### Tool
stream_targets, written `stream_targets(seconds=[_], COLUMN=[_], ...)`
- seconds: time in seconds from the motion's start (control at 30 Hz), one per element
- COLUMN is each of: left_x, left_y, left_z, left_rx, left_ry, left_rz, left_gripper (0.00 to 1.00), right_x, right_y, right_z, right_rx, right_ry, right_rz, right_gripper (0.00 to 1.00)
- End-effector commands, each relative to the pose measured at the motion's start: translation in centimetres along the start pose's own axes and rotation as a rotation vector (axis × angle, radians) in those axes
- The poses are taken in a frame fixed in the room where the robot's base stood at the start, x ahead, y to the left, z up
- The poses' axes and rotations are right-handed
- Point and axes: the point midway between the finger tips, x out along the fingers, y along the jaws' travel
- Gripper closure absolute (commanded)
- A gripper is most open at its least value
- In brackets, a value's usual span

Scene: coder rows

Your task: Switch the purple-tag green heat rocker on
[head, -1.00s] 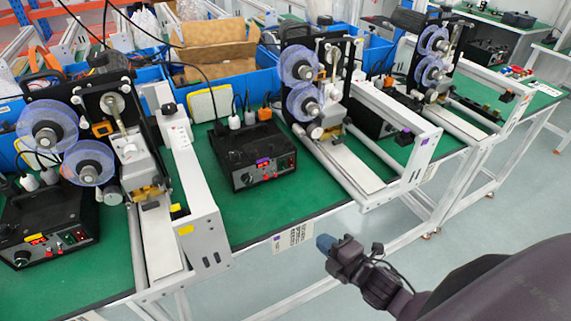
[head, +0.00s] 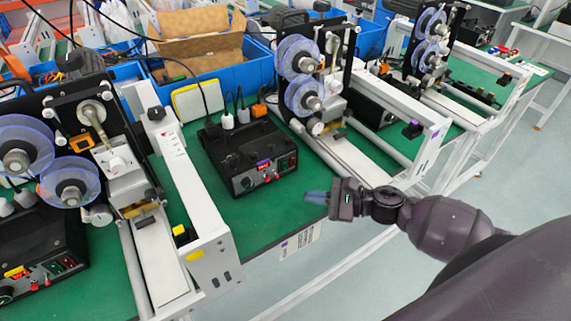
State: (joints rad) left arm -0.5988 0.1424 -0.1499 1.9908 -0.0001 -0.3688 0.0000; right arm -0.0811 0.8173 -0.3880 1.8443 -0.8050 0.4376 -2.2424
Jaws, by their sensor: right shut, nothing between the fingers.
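The purple-tag control box (head: 235,142) is black and stands on the green table top, in the middle of the head view. Its front panel carries a purple tag (head: 263,162), a red display and a dark knob (head: 247,182). The small green rocker (head: 284,164) is at the panel's right end beside a red one; its position is too small to tell. My right gripper (head: 315,197) is shut and empty, with blue fingertips pointing left. It is near the table's front edge, to the right of and nearer than the panel, apart from it. My left gripper is out of view.
A yellow-tag box (head: 40,245) stands at lower left. White machine rails (head: 195,200) rise left of the purple-tag box, and a reel machine (head: 310,85) stands to its right. Plugs and blue bins are behind it. Bare green table lies before the panel.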

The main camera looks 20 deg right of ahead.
Motion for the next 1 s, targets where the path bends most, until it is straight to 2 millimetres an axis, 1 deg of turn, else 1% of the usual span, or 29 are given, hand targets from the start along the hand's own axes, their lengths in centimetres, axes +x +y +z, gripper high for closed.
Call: stream_targets(seconds=[0.03,0.1,0.27,0.73,0.87,1.0], left_x=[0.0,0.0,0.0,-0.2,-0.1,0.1], left_y=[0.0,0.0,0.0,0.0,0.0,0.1], left_z=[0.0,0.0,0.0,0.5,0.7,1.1], left_rx=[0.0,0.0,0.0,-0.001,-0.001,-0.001], left_ry=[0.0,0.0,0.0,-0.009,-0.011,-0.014], left_rz=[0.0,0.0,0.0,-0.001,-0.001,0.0], left_gripper=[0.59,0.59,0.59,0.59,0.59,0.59], right_x=[-0.1,-0.1,-0.2,0.0,0.7,1.9], right_y=[-0.1,-0.2,-0.3,-0.5,-1.0,-1.8], right_z=[-0.1,-0.1,-0.1,-0.2,-0.6,-1.2], right_rx=[-0.063,-0.131,-0.214,-0.224,-0.225,-0.223], right_ry=[0.001,0.0,-0.002,-0.002,-0.003,-0.002], right_rz=[0.024,0.047,0.075,0.077,0.077,0.077], right_gripper=[1.0,1.0,1.0,1.0,1.0,1.0])
